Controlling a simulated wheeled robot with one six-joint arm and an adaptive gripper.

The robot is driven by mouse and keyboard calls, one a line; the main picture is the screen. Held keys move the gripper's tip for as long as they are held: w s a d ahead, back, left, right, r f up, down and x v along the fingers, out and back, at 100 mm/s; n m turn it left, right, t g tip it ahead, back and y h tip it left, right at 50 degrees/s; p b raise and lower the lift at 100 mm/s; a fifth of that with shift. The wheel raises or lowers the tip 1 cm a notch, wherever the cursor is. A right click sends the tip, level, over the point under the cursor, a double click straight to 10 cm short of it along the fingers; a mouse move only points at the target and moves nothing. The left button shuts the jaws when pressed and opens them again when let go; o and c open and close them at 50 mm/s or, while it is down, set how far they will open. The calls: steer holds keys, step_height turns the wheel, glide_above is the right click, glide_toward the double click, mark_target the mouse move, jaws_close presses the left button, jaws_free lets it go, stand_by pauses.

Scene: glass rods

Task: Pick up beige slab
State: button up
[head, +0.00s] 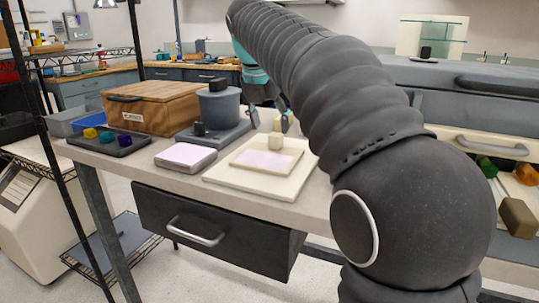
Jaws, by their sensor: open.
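A flat beige slab (240,160) with a pale pinkish-white top lies on a larger cream board (225,178) on the bench. A small beige block (274,141) stands at the slab's back edge. My gripper (271,115) is open, pointing down just behind and above this block. A small beige-yellow piece shows between or behind the fingers; I cannot tell which. My arm comes in from the right and hides the board's right side and part of the bench.
Left of the board are a grey box with a white top (185,156), a grey stand with a round pot (219,104), a wooden box (152,106) and a dark tray (110,141) of coloured pieces. A drawer (210,225) is under the bench. Bare bench shows in front.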

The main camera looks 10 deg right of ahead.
mark_target(275, 135)
steer(key=shift+d+x, duration=0.15)
steer(key=shift+x, duration=1.2)
steer(key=shift+d+x, duration=0.15)
steer(key=shift+x, duration=1.2)
steer(key=shift+r, duration=0.1)
jaws_close()
